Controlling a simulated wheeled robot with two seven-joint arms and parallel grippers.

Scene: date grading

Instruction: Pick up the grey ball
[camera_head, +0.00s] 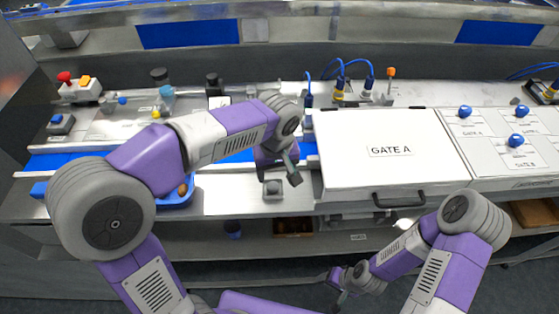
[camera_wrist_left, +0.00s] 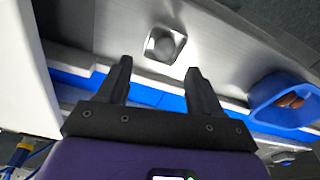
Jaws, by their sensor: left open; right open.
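The grey ball (camera_head: 272,187) sits in a small square metal holder (camera_head: 273,195) on the steel bench top, left of the GATE A box. In the left wrist view the grey ball (camera_wrist_left: 166,45) lies beyond the fingertips, between their lines. My left gripper (camera_head: 284,170) is open and empty above the bench, close beside the ball; its two dark fingers also show in the left wrist view (camera_wrist_left: 158,72). My right gripper (camera_head: 343,284) is low in front of the bench, away from the ball, and open.
The white GATE A box (camera_head: 390,130) with a dark handle stands right of the ball. A blue tray (camera_wrist_left: 262,92) with brown dates (camera_wrist_left: 290,101) lies to the left, partly hidden by my arm in the head view. A blue belt (camera_wrist_left: 150,97) runs behind. Bare steel surrounds the holder.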

